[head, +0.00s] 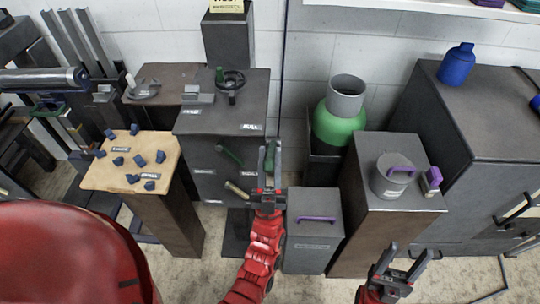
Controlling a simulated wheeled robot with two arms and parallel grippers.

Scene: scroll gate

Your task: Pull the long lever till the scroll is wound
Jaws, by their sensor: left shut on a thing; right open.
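A dark grey cabinet (215,118) stands left of centre, with labels on it, one reading PULL. Its front carries a dark green handle (230,155) and a beige handle (237,190). My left gripper (269,158) is at the cabinet's right front edge, pointing away from me. It is shut on a narrow green handle, mostly hidden by the fingers. I cannot tell whether this is the long lever, or where it joins the cabinet. No scroll can be made out. My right gripper (400,268) is open and empty at the lower right, above the floor.
A grey bin with a purple handle (317,218) stands just right of my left gripper. A pedestal (407,200) holds a grey pot. A green vessel (340,122) stands behind. A wooden-topped stand (103,177) with several dark blue pieces is at left.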

